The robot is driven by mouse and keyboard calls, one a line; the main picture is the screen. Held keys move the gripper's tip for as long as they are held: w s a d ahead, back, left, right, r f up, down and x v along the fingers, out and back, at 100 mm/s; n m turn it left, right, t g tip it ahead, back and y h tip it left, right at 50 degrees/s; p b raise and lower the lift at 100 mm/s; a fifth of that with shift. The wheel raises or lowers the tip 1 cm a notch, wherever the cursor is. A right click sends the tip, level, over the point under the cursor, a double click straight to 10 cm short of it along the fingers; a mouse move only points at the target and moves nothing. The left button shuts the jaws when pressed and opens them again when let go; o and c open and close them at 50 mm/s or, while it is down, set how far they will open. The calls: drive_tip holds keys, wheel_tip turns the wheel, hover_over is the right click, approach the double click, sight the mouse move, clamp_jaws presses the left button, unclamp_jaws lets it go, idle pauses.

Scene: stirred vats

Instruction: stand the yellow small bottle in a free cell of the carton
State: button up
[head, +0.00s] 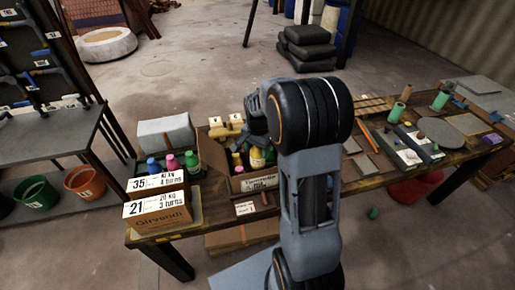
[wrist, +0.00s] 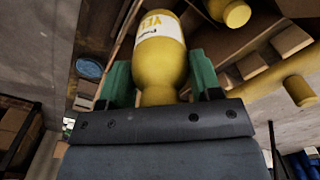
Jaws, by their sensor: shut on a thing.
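My gripper (wrist: 160,88) has green fingers and is shut on a yellow small bottle (wrist: 160,65) with a white label; the bottle's neck end is toward the wrist. In the head view, my gripper (head: 253,120) is at the back of the carton, partly hidden by my arm, and a yellow shape (head: 222,132) beside it seems to be the held bottle. The open cardboard carton (head: 258,183) stands on the bench with its left flap raised. A yellow bottle (head: 257,158) with a pale label stands inside it. My arm hides part of the carton, so its free cells are unclear.
Pink, blue and green-topped bottles (head: 171,162) stand left of the carton, behind a box (head: 160,215) with number cards. A grey block (head: 166,133) lies behind them. Green cylinders (head: 397,112) and trays occupy the bench's right side. The wrist view shows another yellow object (wrist: 299,91).

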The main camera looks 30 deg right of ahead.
drive_tip(key=shift+f, duration=0.2)
drive_tip(key=shift+f+b, duration=0.7)
drive_tip(key=shift+f, duration=0.05)
drive_tip(key=shift+f, duration=0.25)
drive_tip(key=shift+f+b, duration=0.6)
idle(0.4)
drive_tip(key=o, duration=1.2)
drive_tip(key=shift+c, duration=0.2)
drive_tip(key=shift+r, duration=0.1)
